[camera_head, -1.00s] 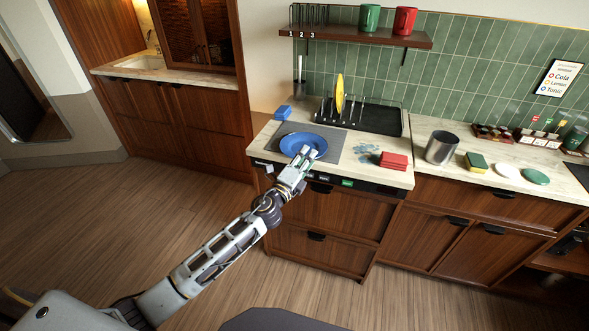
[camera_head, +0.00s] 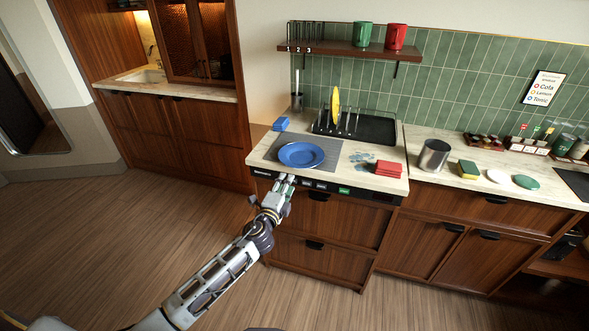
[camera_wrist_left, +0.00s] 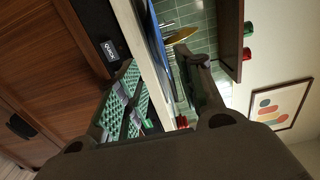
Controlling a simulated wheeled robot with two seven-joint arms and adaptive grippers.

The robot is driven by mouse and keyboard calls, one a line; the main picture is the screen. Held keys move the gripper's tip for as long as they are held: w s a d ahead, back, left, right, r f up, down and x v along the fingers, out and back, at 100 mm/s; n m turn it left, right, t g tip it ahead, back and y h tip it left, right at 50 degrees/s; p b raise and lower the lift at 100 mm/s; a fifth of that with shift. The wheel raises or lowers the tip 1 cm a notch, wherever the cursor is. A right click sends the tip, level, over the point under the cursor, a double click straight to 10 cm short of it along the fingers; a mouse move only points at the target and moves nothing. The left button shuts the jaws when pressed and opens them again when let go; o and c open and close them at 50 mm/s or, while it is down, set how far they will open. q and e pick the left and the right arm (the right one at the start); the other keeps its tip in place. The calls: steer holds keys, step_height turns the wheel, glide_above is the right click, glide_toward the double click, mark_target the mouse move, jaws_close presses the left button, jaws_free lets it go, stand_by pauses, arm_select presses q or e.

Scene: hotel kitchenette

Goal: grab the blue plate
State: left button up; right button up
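The blue plate (camera_head: 301,154) lies flat on a grey mat (camera_head: 330,152) near the front of the counter. It also shows edge-on in the left wrist view (camera_wrist_left: 155,42). My left gripper (camera_head: 286,180) is just in front of the counter's front edge, on the near side of the plate and apart from it. In the left wrist view the two fingers of the left gripper (camera_wrist_left: 165,98) are spread, with the counter edge and the plate's rim seen beyond the gap. Nothing is held. My right gripper is in neither view.
A black dish rack (camera_head: 372,128) with a yellow plate (camera_head: 335,105) stands behind. A blue sponge block (camera_head: 281,124) is back left and red cloths (camera_head: 389,169) are to the right. A metal canister (camera_head: 433,155) stands farther right. A shelf (camera_head: 350,48) with mugs hangs above.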

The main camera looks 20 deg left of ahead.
arm_select(q)
steer(key=w+b, duration=0.1)
steer(key=w, duration=0.8)
steer(key=shift+w+d, duration=0.15)
steer(key=shift+w, duration=0.1)
steer(key=shift+w+b, duration=0.15)
steer(key=shift+b, duration=0.15)
steer(key=c, duration=0.5)
jaws_close()
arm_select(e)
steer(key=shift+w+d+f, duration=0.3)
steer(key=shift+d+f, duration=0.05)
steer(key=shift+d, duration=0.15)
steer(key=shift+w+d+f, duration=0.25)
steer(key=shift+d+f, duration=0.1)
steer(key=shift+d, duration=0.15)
arm_select(q)
steer(key=shift+r, duration=0.15)
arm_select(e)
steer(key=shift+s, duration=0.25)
